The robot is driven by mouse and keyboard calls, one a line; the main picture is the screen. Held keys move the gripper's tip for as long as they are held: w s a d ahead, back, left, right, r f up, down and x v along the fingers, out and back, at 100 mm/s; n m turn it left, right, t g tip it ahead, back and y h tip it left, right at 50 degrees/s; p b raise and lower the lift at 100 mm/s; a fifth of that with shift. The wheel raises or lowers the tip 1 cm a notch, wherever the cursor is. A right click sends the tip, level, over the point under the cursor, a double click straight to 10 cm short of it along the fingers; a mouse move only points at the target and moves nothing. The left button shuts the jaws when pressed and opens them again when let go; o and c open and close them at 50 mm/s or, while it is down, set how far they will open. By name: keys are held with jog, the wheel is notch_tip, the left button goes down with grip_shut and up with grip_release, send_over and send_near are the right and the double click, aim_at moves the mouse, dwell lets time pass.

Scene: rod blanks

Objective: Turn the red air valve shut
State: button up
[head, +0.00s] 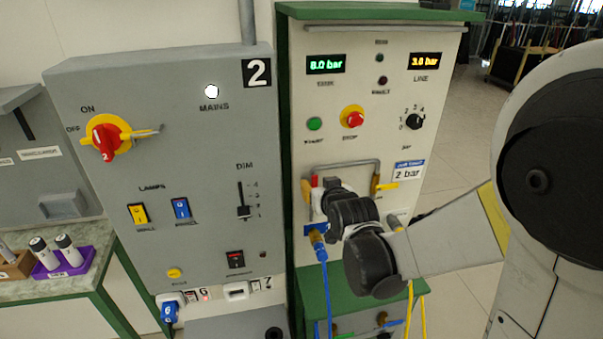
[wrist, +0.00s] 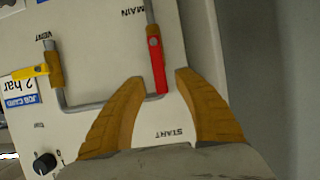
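The red air valve is a flat red lever (wrist: 157,66) on a brass body, under the label MAIN in the wrist view. The lever lies in line with its pipe run. My gripper (wrist: 160,76) is open, its two ochre fingers pointing at the panel. The lever's free end shows between the fingertips, with gaps on both sides; contact is not visible. In the head view a small part of the red lever (head: 314,181) shows at the panel's left, and my arm hides most of my gripper.
A yellow lever (wrist: 30,72) marked VENT lies across the pipe's other leg; it also shows in the head view (head: 386,186). A grey pipe (wrist: 95,106) joins both valves. A red stop button (head: 353,118) and selector knob (head: 414,121) are above. A blue hose (head: 327,290) hangs below.

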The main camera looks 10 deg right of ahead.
jog(key=shift+x, duration=1.2)
grip_shut()
